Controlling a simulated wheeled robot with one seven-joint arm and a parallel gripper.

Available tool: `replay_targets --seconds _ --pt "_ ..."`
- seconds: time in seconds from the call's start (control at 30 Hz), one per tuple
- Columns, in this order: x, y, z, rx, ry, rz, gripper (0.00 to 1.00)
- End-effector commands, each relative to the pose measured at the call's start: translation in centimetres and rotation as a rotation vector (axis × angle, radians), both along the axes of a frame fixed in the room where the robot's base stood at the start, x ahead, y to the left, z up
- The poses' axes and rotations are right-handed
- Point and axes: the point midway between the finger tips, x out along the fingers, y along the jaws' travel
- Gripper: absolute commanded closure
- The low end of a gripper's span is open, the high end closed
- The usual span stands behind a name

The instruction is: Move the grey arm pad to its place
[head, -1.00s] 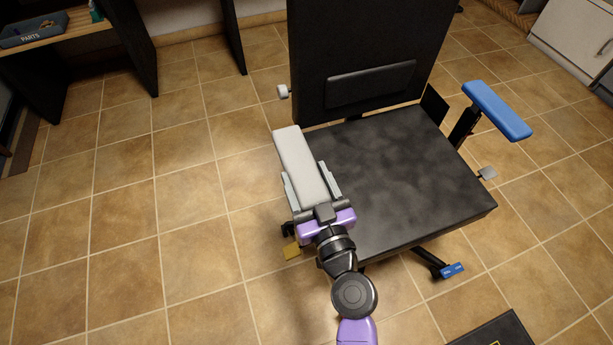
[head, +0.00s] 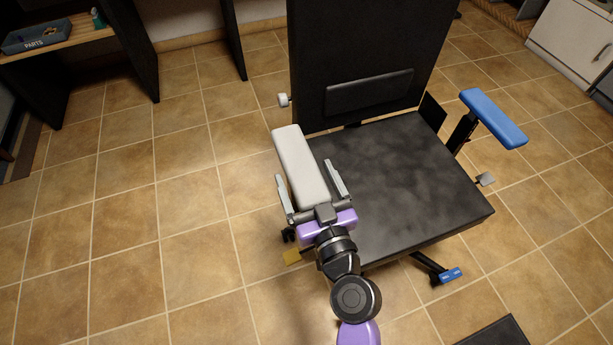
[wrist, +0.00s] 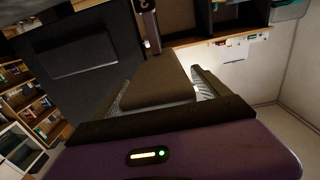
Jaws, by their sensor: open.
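The grey arm pad (head: 301,165) is a long pale pad at the left side of the black chair seat (head: 400,185), in the head view. My gripper (head: 308,182) is open, with one finger on each side of the pad's near part and a gap showing beside it. In the wrist view the pad (wrist: 160,80) lies between my fingers (wrist: 158,92), level and stretching away. What is under the pad is hidden, so I cannot tell whether it rests on an arm post.
The chair's blue arm pad (head: 493,117) stands on a post at the right. The tall black backrest (head: 360,40) rises behind the seat. A parts tray (head: 35,36) sits on a shelf at the far left. Open tiled floor (head: 190,200) lies left of the chair.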

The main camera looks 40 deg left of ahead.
Motion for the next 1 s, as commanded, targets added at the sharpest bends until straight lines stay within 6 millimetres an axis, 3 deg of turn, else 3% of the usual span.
replay_targets --seconds 0.17,0.6,1.0 --pt "-0.2 -0.5 -0.1 -0.001 0.001 -0.001 0.15" --pt "-3.4 -6.0 -0.2 0.000 0.001 -0.002 0.15" --pt "-3.9 -6.8 0.0 0.000 0.000 0.000 0.15"
